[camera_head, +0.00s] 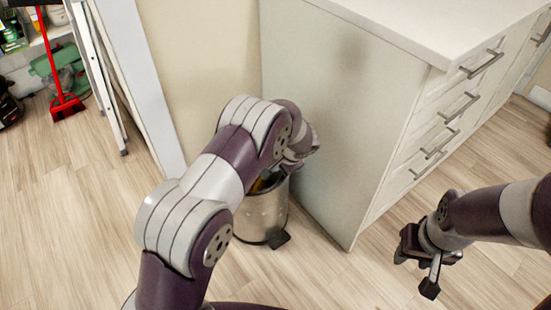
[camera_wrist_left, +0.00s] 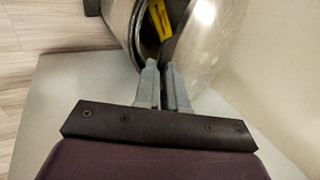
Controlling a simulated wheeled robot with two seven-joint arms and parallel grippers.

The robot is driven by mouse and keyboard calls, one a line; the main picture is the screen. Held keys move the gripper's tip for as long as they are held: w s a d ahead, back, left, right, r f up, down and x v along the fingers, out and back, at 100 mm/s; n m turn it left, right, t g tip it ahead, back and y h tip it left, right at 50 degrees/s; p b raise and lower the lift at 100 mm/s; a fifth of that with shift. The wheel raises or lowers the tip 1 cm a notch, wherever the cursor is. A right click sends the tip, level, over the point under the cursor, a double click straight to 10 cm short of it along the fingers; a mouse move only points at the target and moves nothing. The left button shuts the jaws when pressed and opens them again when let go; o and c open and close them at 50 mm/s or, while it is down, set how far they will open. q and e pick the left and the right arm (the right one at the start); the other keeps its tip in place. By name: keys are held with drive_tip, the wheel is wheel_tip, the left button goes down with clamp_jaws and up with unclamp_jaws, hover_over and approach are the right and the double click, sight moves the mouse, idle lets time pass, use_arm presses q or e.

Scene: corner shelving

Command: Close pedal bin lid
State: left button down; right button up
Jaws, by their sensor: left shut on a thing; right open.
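The pedal bin (camera_head: 262,215) is a silver metal cylinder on the floor beside the white cabinet, with a dark pedal (camera_head: 281,240) at its base. My left arm covers its top in the head view. In the left wrist view the bin (camera_wrist_left: 118,18) is open, with something yellow (camera_wrist_left: 161,18) inside. The shiny lid (camera_wrist_left: 222,38) stands raised at its right. My left gripper (camera_wrist_left: 161,66) is at the lid's dark edge, its fingers close together and shut on the lid. My right gripper (camera_head: 415,272) is open and empty above the floor, away from the bin.
The white drawer cabinet (camera_head: 335,110) stands right of the bin, with metal handles on its front. A white ladder or frame (camera_head: 130,80) leans at the left, by a red broom (camera_head: 66,104). The wooden floor (camera_head: 60,220) at the left is clear.

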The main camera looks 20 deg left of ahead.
use_arm(q)
wheel_tip(320, 180, down, 6)
drive_tip(key=s+d+b, duration=0.1)
drive_tip(key=b, duration=0.3)
drive_tip(key=shift+d, duration=0.15)
drive_tip(key=c, duration=1.5)
unclamp_jaws()
drive_tip(key=shift+r+p, duration=0.6)
drive_tip(key=shift+r, duration=0.2)
drive_tip(key=shift+o, duration=1)
use_arm(e)
drive_tip(key=f, duration=0.4)
drive_tip(key=shift+s+d+f, duration=0.15)
drive_tip(key=shift+d+f, duration=0.05)
drive_tip(key=shift+f, duration=0.05)
use_arm(q)
drive_tip(key=shift+r, duration=0.1)
drive_tip(key=p+v, duration=0.5)
drive_tip(key=v, duration=0.7)
drive_tip(key=shift+r, duration=0.25)
use_arm(e)
wheel_tip(320, 180, up, 5)
drive_tip(key=shift+r, duration=0.1)
